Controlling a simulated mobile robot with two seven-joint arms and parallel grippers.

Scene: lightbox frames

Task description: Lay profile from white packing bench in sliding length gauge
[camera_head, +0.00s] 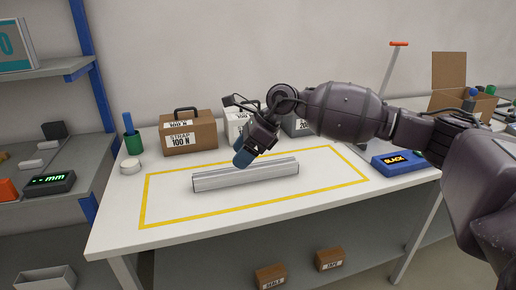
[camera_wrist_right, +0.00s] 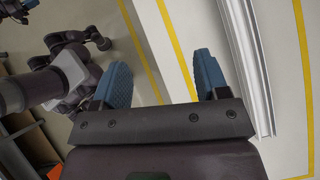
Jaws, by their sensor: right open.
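The profile (camera_head: 245,178) is a long silver-grey grooved bar. It lies flat inside a yellow outlined rectangle on the white packing bench (camera_head: 120,222). In the right wrist view the profile (camera_wrist_right: 248,70) runs along the right side, outside the fingers. My right gripper (camera_head: 244,157), with blue fingertips, is just above and behind the middle of the profile. In its wrist view the right gripper (camera_wrist_right: 163,80) is open, with nothing between its fingers. A dark part with a blue bit at the top-left corner there looks like my left gripper (camera_wrist_right: 20,8), mostly cut off. I cannot make out a sliding length gauge.
Behind the profile stand a brown box marked 100 N (camera_head: 188,134) and paler boxes. A green cup (camera_head: 132,143) and white disc (camera_head: 131,167) are at the left, a blue box (camera_head: 399,163) at the right. A shelf holds a green mm display (camera_head: 50,182).

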